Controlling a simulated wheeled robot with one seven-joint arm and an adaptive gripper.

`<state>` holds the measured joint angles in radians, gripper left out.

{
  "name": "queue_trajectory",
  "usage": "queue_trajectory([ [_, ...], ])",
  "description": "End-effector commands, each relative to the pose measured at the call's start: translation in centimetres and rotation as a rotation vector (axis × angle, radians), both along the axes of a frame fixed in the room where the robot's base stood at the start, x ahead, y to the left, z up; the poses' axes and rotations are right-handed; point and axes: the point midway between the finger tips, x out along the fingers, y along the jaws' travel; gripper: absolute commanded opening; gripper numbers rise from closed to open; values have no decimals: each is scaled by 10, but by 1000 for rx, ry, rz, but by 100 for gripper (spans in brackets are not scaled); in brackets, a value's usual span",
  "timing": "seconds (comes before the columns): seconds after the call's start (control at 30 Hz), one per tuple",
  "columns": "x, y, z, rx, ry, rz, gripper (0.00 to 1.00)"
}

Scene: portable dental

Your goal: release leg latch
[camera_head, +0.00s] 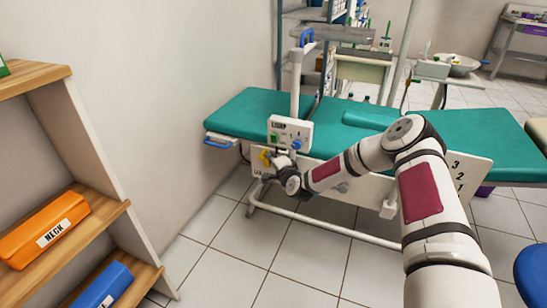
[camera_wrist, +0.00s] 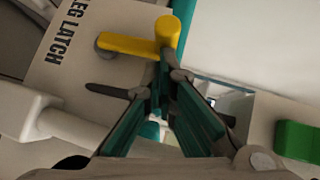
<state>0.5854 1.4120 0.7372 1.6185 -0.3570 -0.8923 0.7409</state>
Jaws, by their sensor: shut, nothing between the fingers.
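The leg latch is a yellow handle (camera_wrist: 138,44) with a thick round knob end, mounted on a pale panel (camera_wrist: 75,75) printed "LEG LATCH" in the wrist view. In the head view the yellow handle (camera_head: 264,156) sits at the near side of the dental couch, below the control box. My gripper (camera_wrist: 168,72) is shut and empty, its fingertips right beside the lower side of the knob. I cannot tell if they touch it. In the head view my gripper (camera_head: 277,160) is small and partly hidden by my wrist.
The teal couch (camera_head: 252,112) stands behind the latch, with a control box (camera_head: 290,133) above it. A white floor rail (camera_head: 335,230) runs along the couch's near side. A wooden shelf (camera_head: 110,170) with orange and blue cases stands at left. Tiled floor between is clear.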

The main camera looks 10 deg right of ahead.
Motion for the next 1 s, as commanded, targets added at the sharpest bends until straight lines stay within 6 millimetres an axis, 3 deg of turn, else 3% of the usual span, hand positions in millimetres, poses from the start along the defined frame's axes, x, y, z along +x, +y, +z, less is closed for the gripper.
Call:
queue_trajectory([
  [0.37,13,21,14,-197,135,6,0],
  [1.0,42,58,3,-347,253,1,0],
])
